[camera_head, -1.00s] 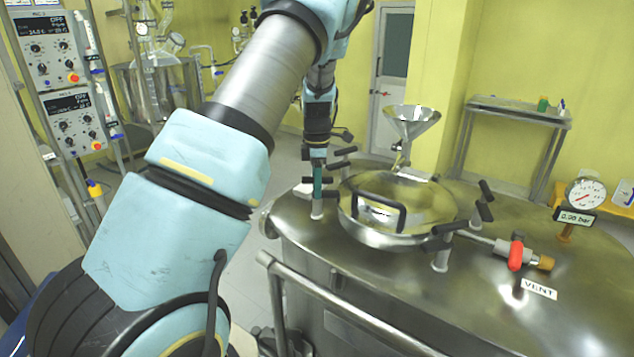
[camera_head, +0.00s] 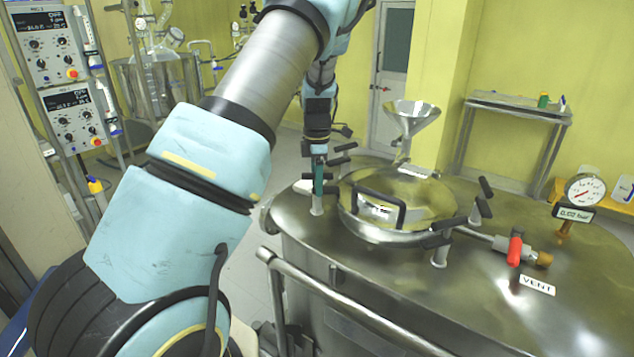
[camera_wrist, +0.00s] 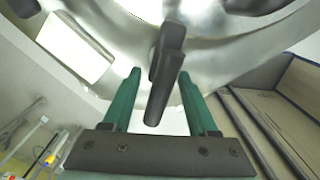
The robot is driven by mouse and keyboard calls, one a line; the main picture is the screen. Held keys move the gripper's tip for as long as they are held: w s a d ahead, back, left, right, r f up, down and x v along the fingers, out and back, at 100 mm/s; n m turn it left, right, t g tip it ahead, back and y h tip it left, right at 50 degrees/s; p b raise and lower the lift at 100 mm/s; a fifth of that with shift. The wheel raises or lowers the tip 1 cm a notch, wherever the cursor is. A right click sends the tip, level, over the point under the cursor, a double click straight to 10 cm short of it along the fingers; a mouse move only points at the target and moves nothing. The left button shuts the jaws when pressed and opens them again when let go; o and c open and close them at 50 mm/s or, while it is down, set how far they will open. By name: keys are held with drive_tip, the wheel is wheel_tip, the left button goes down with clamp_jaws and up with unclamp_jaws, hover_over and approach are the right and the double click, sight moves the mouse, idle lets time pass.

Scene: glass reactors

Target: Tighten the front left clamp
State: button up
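The front left clamp has a dark handle (camera_wrist: 160,85) that shows large in the wrist view. In the head view the clamp's pale post (camera_head: 317,204) stands on the vessel top, left of the round hatch lid (camera_head: 395,200). My gripper (camera_wrist: 158,90) has green fingers set apart, one on each side of the dark handle. The gap between the fingers and the handle is visible, so the gripper looks open. In the head view the green fingers (camera_head: 318,178) point down at the clamp and partly hide it.
Other black clamp handles (camera_head: 482,198) surround the lid. A steel funnel (camera_head: 411,120), a red-handled vent valve (camera_head: 515,250) and a pressure gauge (camera_head: 585,189) stand on the vessel (camera_head: 400,285). A rail (camera_head: 340,305) runs along its front. A white label (camera_wrist: 76,46) lies beside the clamp.

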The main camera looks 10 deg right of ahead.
wheel_tip(320, 180, up, 11)
drive_tip(key=b, duration=0.2)
drive_tip(key=shift+f+b, duration=0.1)
drive_tip(key=shift+b, duration=0.2)
drive_tip(key=s+a+f+m, duration=0.2)
drive_tip(key=s+a+m, duration=0.6)
drive_tip(key=a, duration=0.5)
drive_tip(key=s+a+f+m, duration=0.1)
drive_tip(key=s+a+m, duration=0.3)
drive_tip(key=s, duration=0.3)
drive_tip(key=s+a+f+m+t, duration=0.1)
drive_tip(key=s+a+m, duration=0.3)
drive_tip(key=s+m, duration=0.3)
drive_tip(key=shift+s+f+t, duration=0.25)
drive_tip(key=shift+f+t, duration=0.05)
drive_tip(key=shift+w+d, duration=0.1)
drive_tip(key=shift+d, duration=0.05)
